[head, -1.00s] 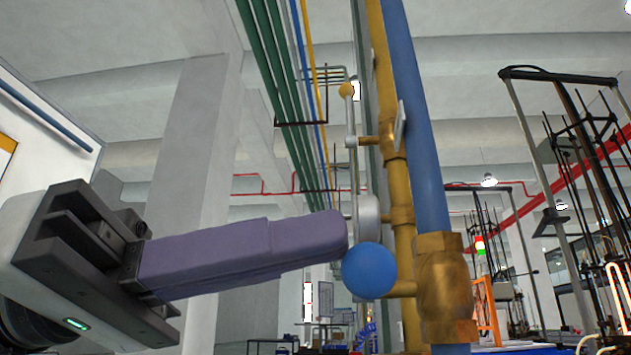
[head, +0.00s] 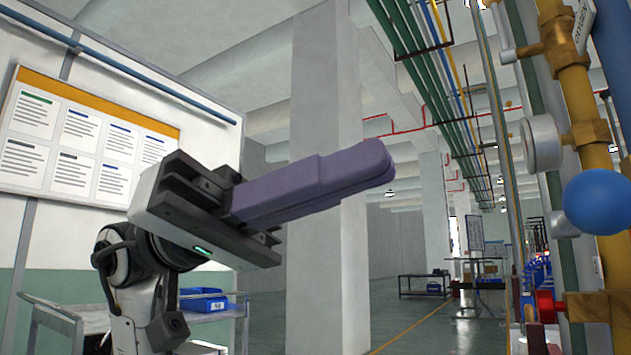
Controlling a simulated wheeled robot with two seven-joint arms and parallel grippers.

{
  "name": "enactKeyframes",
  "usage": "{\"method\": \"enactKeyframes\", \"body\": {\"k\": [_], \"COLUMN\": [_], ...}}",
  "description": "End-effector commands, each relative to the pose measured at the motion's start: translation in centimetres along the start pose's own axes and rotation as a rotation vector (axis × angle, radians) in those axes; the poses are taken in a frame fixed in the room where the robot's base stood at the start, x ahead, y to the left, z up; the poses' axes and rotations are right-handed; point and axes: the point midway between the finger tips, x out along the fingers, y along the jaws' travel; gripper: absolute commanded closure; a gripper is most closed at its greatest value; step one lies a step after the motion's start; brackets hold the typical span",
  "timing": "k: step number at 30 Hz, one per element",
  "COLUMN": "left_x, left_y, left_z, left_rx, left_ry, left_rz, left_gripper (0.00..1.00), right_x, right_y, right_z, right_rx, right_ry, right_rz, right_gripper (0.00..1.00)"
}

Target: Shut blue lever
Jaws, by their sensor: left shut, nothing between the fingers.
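The blue lever shows as a round blue ball knob (head: 598,202) at the right edge of the head view, in front of a vertical brass pipe (head: 580,100). Its stem is hidden behind the ball, so I cannot tell the lever's position. My left gripper (head: 380,165) has long purple fingers pressed together with nothing between them. It points right and slightly up, left of the ball, with a wide gap between them in the picture. My right gripper is not in view.
A notice board (head: 85,140) hangs on the left wall. A grey cart (head: 60,312) with a blue bin (head: 203,300) stands below my left arm. A concrete pillar (head: 325,240) rises behind the gripper.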

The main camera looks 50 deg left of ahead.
Motion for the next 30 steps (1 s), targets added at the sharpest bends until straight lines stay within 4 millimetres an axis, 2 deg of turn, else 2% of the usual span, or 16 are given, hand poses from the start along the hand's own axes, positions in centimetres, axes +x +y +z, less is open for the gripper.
{"method": "enactKeyframes", "body": {"k": [3,9,26,29,30], "left_x": [-1.5,-2.4,-2.3,-1.6,-1.2], "left_y": [-0.2,-0.1,-0.2,-0.8,-1.2], "left_z": [0.0,-0.1,0.0,0.5,0.8], "left_rx": [-0.001,0.000,-0.010,-0.118,-0.208], "left_ry": [0.001,0.001,0.001,0.001,0.003], "left_rz": [-0.002,-0.001,0.003,0.045,0.080], "left_gripper": [1.00,1.00,1.00,1.00,1.00], "right_x": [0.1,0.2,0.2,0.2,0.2], "right_y": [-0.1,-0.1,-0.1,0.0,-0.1], "right_z": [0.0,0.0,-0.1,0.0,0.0], "right_rx": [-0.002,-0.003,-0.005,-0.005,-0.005], "right_ry": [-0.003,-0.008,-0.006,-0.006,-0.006], "right_rz": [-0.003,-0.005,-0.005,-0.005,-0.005], "right_gripper": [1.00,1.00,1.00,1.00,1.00]}}
